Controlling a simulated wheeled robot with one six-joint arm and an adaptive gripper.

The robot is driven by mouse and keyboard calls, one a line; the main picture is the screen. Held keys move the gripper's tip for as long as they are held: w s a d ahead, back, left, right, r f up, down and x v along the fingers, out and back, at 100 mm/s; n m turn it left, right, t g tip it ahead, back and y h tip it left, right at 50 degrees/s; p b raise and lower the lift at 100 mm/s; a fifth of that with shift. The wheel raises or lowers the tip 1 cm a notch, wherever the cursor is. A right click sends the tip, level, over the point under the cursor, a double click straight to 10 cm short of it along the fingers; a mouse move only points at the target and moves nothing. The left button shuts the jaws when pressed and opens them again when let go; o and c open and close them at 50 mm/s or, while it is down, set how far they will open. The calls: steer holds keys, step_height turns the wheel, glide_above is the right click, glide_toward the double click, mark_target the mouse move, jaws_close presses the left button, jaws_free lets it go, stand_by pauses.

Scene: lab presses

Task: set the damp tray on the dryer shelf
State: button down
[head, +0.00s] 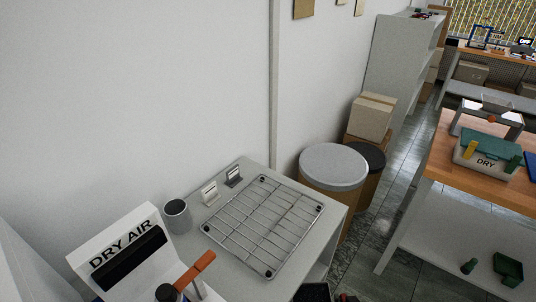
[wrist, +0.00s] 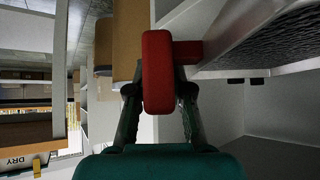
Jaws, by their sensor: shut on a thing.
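My gripper (wrist: 160,100) is shut on the red handle (wrist: 157,70) of the damp tray in the wrist view. The tray (wrist: 225,50) is grey metal with dark, grainy contents, and only part of it shows at the upper right. In the head view the dark tray (head: 313,292) is cut off at the bottom edge, low beside the white bench and apart from its top. The dryer shelf, a wire rack (head: 264,224), lies empty on the bench next to the DRY AIR unit (head: 125,248).
A lidded drum (head: 333,168) and boxes (head: 372,117) stand beyond the bench. A wooden table (head: 455,160) with a DRY box (head: 487,160) is at right, across a floor aisle.

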mark_target(323, 295)
steer(key=a, duration=0.5)
steer(key=shift+a, duration=0.35)
stand_by(0.3)
